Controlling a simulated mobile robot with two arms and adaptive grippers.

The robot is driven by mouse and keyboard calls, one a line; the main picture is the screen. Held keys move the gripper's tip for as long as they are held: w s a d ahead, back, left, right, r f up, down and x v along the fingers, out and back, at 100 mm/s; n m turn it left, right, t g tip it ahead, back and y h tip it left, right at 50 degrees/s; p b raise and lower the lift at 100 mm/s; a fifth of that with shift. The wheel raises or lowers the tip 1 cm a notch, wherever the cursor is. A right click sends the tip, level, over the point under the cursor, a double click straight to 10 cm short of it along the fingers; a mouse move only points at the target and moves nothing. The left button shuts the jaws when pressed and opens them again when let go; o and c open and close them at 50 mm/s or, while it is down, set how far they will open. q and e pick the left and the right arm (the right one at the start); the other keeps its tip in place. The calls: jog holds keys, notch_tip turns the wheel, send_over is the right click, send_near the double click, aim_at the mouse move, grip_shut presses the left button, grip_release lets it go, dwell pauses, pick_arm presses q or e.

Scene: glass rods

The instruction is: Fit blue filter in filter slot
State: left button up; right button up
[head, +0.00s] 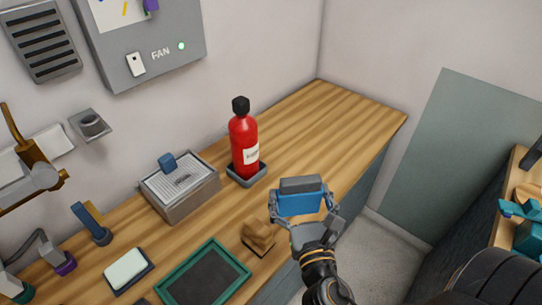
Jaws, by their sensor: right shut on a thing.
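My right gripper (303,207) is shut on a blue block with a grey top, which I take to be the blue filter (299,203). It holds the filter at the counter's front edge, right of the red bottle; the height above the counter is hard to judge. The fingers sit at the filter's left and right sides. A grey box (176,207) with a ridged top and a small blue handle (167,162) stands on the counter against the wall, apart from the filter. I cannot tell whether the filter slot is in this box.
A red bottle (243,143) stands in a dark tray between box and gripper. A brown block (258,235), a green-framed mat (211,247) and a pale pad (126,268) lie in front. The wooden counter (335,118) is clear at back right. A grey FAN panel (180,62) hangs above.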

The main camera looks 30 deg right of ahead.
jog(key=shift+m+g+h, duration=0.4)
jog(key=shift+m+h, duration=0.1)
jog(key=shift+h, duration=0.2)
jog(key=shift+w+d+f+b, duration=0.55)
jog(key=shift+w+d+f, duration=0.9)
jog(key=shift+w+f, duration=0.7)
jog(key=shift+w+d+f+b, duration=0.6)
jog(key=shift+w+d+f, duration=0.8)
jog(key=shift+w+f, duration=0.7)
jog(key=shift+w+d+f+b, duration=0.55)
jog(key=shift+w+d+f, duration=0.9)
jog(key=shift+w+f, duration=0.7)
jog(key=shift+s+f, duration=0.1)
jog(key=shift+s, duration=0.05)
jog(key=shift+f, duration=0.15)
jog(key=o, duration=0.8)
